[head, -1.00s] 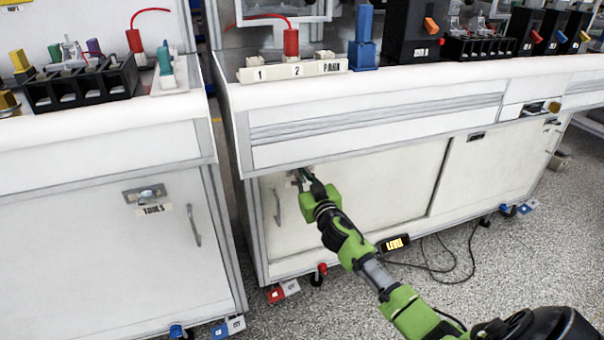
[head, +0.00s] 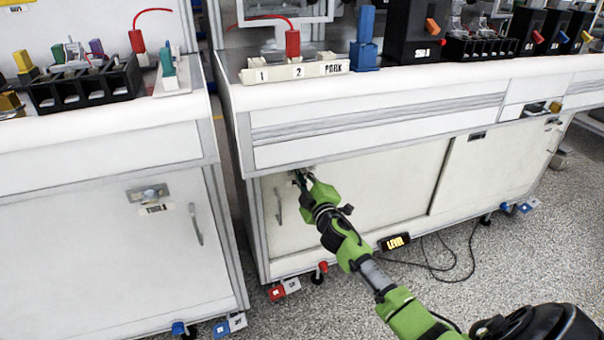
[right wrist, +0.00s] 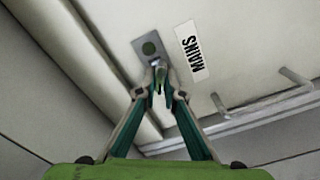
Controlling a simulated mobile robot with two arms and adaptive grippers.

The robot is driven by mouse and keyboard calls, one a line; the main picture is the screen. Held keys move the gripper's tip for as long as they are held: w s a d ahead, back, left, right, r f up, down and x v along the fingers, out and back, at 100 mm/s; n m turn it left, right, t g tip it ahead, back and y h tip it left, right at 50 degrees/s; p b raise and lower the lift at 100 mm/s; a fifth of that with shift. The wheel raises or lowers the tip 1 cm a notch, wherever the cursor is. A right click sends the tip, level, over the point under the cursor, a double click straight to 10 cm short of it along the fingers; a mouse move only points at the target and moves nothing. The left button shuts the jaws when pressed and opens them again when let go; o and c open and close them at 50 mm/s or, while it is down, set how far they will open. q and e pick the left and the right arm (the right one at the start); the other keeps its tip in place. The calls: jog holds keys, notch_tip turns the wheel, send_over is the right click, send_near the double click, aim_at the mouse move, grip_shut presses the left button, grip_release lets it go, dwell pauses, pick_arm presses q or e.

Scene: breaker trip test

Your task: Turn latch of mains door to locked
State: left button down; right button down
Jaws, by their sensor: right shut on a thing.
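The mains door (head: 390,190) is the pale cabinet panel under the middle bench, and it looks closed. In the right wrist view its MAINS label (right wrist: 190,52) sits beside a grey latch plate (right wrist: 147,43) with a dark round spot. My right gripper (right wrist: 162,88) is shut on the latch (right wrist: 157,67) in front of that plate; the fingertips hide much of the latch, and I cannot tell its exact angle. In the head view the right gripper (head: 302,178) is at the top left of the door. My left gripper is not in view.
A door handle (head: 278,205) stands out left of the gripper; it also shows in the right wrist view (right wrist: 220,106). The bench's front edge (head: 380,80) overhangs above. A LEVEL box (head: 395,242) with a cable lies on the floor. A TOOLS cabinet (head: 110,240) stands left.

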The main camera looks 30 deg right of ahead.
jog(key=n, duration=0.5)
jog(key=shift+a+f+n, duration=0.1)
jog(key=shift+f+n, duration=0.15)
jog(key=shift+n, duration=0.15)
dwell(0.4)
jog(key=c, duration=2.1)
grip_release()
jog(key=shift+c, duration=0.2)
jog(key=v, duration=1.2)
